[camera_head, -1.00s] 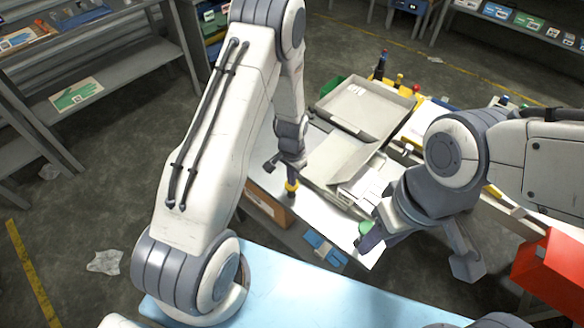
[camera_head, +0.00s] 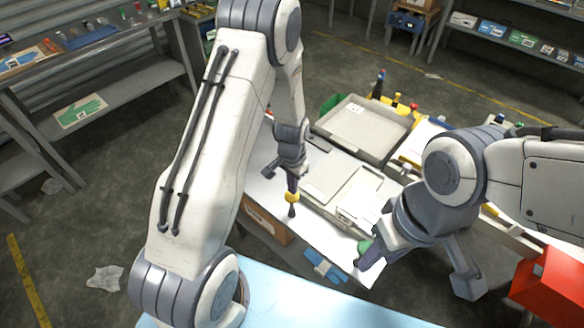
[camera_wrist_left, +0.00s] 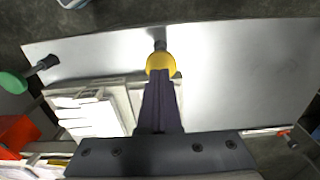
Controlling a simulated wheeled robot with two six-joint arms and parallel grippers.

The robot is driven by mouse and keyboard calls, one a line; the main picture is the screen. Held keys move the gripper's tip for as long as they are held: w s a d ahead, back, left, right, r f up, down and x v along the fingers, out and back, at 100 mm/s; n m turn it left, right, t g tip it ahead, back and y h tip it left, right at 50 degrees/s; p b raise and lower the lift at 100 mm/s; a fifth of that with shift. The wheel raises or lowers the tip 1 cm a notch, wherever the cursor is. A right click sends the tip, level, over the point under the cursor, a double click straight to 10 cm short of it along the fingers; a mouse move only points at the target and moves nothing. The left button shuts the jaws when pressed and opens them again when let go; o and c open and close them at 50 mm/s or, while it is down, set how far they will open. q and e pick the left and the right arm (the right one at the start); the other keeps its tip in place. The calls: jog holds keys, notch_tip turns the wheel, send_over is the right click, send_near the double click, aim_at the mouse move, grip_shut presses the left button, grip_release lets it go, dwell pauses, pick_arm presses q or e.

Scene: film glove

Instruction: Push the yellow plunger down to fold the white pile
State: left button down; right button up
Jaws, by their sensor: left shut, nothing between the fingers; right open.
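The yellow plunger (camera_head: 292,197) stands near the left edge of the pale machine top. Its round yellow knob (camera_wrist_left: 160,62) shows at the fingertips in the left wrist view. My left gripper (camera_head: 291,184) is shut and empty, its fingertips at the knob from above, seemingly touching it. The white pile (camera_wrist_left: 95,115) shows as layered white sheets in the left wrist view. It is partly covered beside pale flat plates (camera_head: 330,178) in the head view. My right gripper (camera_head: 370,260) is open, beside a green round knob (camera_head: 364,247) at the machine's front corner; its fingers are partly hidden.
A grey tray (camera_head: 405,133) stands behind the plates, with small bottles beyond it. A red bin (camera_head: 550,278) is at the right. Blue gloves (camera_head: 323,264) lie below the machine top's edge. A light blue table (camera_head: 290,300) is in front. Shelves line the left and back.

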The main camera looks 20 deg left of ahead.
pick_arm(q)
notch_tip(320, 180, up, 7)
jog(key=b, duration=0.1)
jog(key=shift+r, duration=0.15)
dwell(0.4)
jog(key=s+d+r+m, duration=0.1)
jog(key=s+d+r, duration=0.7)
jog(key=d+r, duration=0.15)
jog(key=s+d+r+m, duration=0.1)
jog(key=s+d+r, duration=0.1)
jog(key=s, duration=0.6)
jog(key=s+d+r+m+h, duration=0.1)
jog(key=s+d+r, duration=0.1)
jog(key=s, duration=0.5)
jog(key=shift+s+d+r, duration=0.2)
jog(key=shift+s+r, duration=0.2)
jog(key=shift+r, duration=0.25)
